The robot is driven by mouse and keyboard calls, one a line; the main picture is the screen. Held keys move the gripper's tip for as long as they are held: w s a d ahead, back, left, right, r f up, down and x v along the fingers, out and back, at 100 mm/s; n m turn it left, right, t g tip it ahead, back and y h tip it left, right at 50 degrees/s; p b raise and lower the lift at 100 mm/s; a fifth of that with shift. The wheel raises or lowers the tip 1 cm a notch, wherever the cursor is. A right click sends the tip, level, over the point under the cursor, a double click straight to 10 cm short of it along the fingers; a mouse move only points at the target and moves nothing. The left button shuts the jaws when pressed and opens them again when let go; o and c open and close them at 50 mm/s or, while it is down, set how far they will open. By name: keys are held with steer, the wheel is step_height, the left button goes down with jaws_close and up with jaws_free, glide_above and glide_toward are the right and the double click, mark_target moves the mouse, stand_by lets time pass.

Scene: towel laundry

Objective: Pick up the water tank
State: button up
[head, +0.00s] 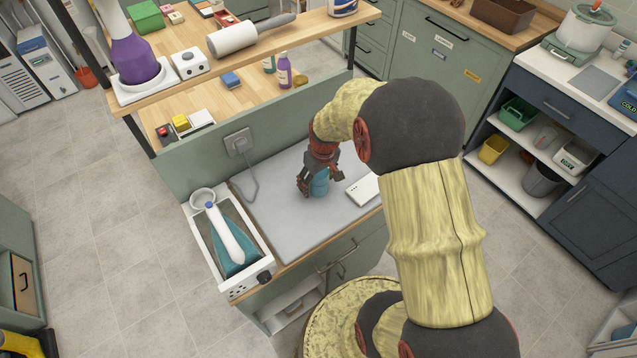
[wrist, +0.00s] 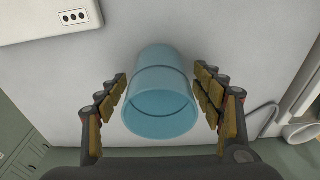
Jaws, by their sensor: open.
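The water tank is a translucent blue cylinder (wrist: 160,105) standing on the grey counter mat. In the head view the blue tank (head: 320,187) shows just below my gripper (head: 312,182), which partly hides it. In the wrist view my gripper (wrist: 165,108) is open, with one finger on each side of the tank.
A white tray (head: 195,235) with a blue-and-white iron (head: 228,235) stands left of the mat (head: 285,245). A white box (head: 362,190) lies right of the tank, also in the wrist view (wrist: 45,18). A wooden shelf (head: 290,45) runs behind. The mat's front is clear.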

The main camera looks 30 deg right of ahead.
steer(key=c, duration=0.3)
steer(key=c, duration=1)
steer(key=shift+r, duration=0.15)
steer(key=shift+c, duration=0.2)
